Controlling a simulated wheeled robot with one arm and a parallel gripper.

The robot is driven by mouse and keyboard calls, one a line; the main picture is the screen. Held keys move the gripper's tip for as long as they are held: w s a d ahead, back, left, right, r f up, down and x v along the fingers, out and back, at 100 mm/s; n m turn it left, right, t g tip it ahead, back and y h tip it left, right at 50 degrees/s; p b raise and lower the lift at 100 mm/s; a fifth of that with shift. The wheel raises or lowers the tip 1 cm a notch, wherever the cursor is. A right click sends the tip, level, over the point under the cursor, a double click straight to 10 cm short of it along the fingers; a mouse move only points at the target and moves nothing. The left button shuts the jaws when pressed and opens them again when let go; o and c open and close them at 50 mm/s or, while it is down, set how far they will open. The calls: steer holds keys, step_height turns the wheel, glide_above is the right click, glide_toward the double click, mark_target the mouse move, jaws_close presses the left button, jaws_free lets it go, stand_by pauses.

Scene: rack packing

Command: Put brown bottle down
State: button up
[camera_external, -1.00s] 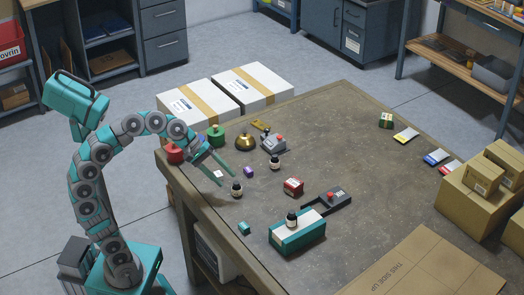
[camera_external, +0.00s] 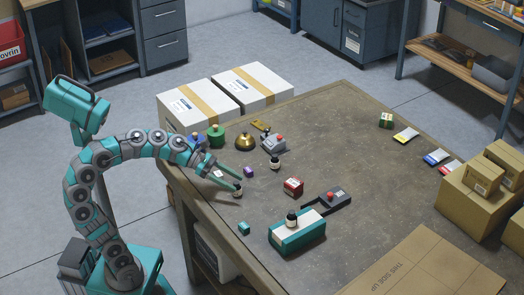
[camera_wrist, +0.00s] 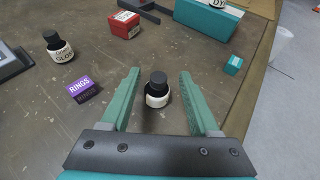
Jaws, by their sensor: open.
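A dark bottle with a black cap and pale label stands upright on the table (camera_external: 345,140), near its left edge; it shows in the wrist view (camera_wrist: 157,98). My gripper (camera_wrist: 157,84) is open, with one teal finger on each side of this bottle and gaps visible between. In the outside view my gripper (camera_external: 230,180) is low over the table at the bottle. A second dark bottle, labelled GLOSS (camera_wrist: 58,48), stands apart; it also shows outside (camera_external: 274,163). A third dark bottle (camera_external: 292,218) stands on a teal and white box (camera_external: 298,236). I cannot tell their exact colours.
A purple RINGS box (camera_wrist: 83,89) lies left of my fingers. A brass bell (camera_external: 244,142) stands further back. The table's middle right is clear.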

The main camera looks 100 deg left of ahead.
mark_target(237, 183)
steer(key=b+x, duration=0.1)
steer(key=x, duration=0.4)
steer(key=shift+a, duration=0.15)
steer(key=shift+s, duration=0.1)
steer(key=shift+c, duration=0.4)
jaws_close()
